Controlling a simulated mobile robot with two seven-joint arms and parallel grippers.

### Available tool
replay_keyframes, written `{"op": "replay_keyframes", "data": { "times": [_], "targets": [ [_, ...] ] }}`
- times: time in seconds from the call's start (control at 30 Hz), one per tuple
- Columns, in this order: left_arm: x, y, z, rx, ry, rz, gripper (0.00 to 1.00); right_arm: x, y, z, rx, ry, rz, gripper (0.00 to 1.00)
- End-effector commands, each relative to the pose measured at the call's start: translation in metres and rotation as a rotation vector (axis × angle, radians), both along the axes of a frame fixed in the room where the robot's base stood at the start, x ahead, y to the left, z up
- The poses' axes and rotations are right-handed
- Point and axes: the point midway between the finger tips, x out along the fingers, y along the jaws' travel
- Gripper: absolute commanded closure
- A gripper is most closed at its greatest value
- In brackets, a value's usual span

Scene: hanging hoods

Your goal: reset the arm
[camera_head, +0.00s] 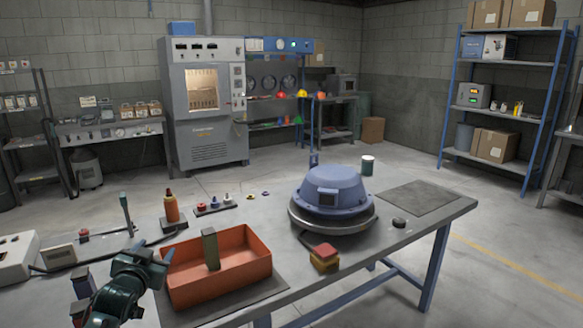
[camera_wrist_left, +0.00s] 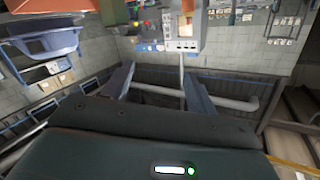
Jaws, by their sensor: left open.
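My left gripper (camera_head: 153,252) is at the lower left of the head view, beside the left side of the orange tray (camera_head: 190,302). Its dark arm comes up from the bottom edge. In the left wrist view, the two fingers of the left gripper (camera_wrist_left: 156,72) stand apart with nothing between them. A green-grey block (camera_head: 210,250) stands upright in the tray. A blue hood (camera_head: 332,188) rests on a round grey base on the table. My right gripper is not in view.
A white device (camera_head: 17,255) is at the left. Floor is clear behind the table.

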Motion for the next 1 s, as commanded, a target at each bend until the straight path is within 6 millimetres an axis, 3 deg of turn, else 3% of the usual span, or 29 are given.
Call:
{"op": "replay_keyframes", "data": {
  "times": [0.03,0.17,0.27,0.4,0.5,0.6,0.73,0.83,1.0],
  "targets": [
    [-0.014,-0.011,-0.02,-0.004,0.025,-0.018,0.42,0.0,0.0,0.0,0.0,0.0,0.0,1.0],
    [-0.052,-0.04,-0.07,-0.022,0.092,-0.065,0.42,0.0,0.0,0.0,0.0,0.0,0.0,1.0],
    [-0.095,-0.067,-0.112,-0.047,0.158,-0.107,0.42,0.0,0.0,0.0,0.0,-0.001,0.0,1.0],
    [-0.175,-0.11,-0.166,-0.107,0.264,-0.166,0.42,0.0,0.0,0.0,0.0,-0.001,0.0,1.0],
    [-0.236,-0.137,-0.191,-0.16,0.339,-0.198,0.42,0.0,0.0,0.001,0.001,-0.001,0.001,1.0],
    [-0.291,-0.159,-0.204,-0.212,0.403,-0.217,0.42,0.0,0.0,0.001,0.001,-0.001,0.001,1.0],
    [-0.34,-0.176,-0.209,-0.266,0.462,-0.226,0.42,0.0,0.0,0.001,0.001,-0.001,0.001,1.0],
    [-0.361,-0.183,-0.209,-0.29,0.487,-0.229,0.42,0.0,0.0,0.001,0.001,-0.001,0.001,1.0],
    [-0.371,-0.187,-0.209,-0.301,0.499,-0.23,0.42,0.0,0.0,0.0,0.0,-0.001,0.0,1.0]
  ]
}}
